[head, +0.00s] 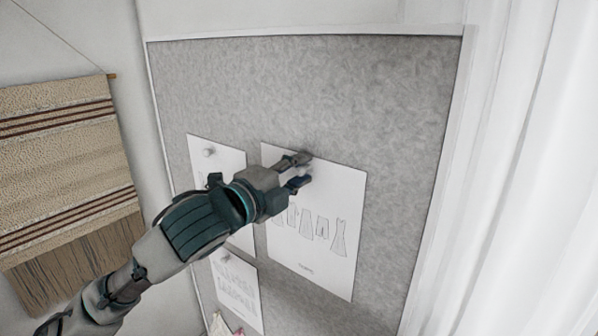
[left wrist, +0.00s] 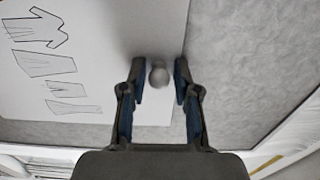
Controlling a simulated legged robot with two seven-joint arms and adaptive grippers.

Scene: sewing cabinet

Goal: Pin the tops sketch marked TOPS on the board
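A white sheet with several garment drawings (head: 335,262) lies flat against the grey board (head: 320,90); its small label is too small to read. The sheet also fills the left part of the left wrist view (left wrist: 95,75). My left gripper (head: 303,170) is in front of this sheet's upper part. Its fingers (left wrist: 160,78) are open, one on each side of a pale round pin (left wrist: 159,75), with a gap visible on both sides. I cannot tell whether the pin goes into the board. My right gripper is in neither view.
Another sheet (head: 228,157) with a round pin hangs to the left, partly behind my left arm. A lower sheet (head: 238,290) and colourful scraps (head: 218,325) are below. A woven hanging (head: 60,160) is at left, a white curtain (head: 525,170) at right. The board's upper part is bare.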

